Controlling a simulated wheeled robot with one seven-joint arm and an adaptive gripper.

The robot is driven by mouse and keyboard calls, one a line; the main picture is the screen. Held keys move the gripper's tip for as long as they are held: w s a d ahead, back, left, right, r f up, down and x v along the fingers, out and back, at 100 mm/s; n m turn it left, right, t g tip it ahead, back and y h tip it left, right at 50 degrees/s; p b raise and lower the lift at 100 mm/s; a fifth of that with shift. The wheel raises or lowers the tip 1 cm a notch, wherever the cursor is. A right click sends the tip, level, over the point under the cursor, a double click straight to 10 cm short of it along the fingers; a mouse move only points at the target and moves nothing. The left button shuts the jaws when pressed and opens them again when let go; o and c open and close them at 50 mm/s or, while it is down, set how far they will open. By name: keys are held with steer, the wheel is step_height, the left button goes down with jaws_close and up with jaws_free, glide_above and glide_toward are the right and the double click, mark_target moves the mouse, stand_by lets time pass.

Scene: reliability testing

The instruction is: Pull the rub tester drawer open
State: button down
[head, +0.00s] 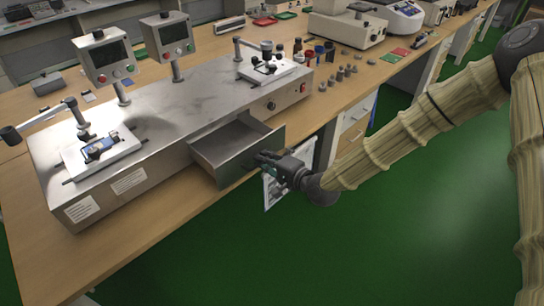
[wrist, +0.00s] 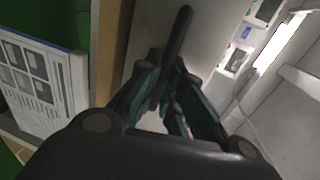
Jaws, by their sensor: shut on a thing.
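The rub tester (head: 160,125) is a long grey metal machine on the wooden bench in the head view. Its drawer (head: 228,146) stands pulled out from the front, and the inside shows empty. My gripper (head: 262,158) is at the drawer's front face, its fingers closed around the handle. In the wrist view my gripper (wrist: 170,100) has its dark fingers on either side of the dark bar handle (wrist: 178,45), with the drawer's grey front behind it. The part of the handle between the fingers is hidden.
Two screens (head: 105,55) on posts stand on the tester. Small weights and bottles (head: 338,76) stand on the bench to the right. A paper sheet (wrist: 38,85) hangs below the bench edge, beside my gripper. The green floor (head: 400,220) in front is clear.

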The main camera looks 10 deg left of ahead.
steer(key=c, duration=1.8)
jaws_free()
steer(key=v, duration=1.2)
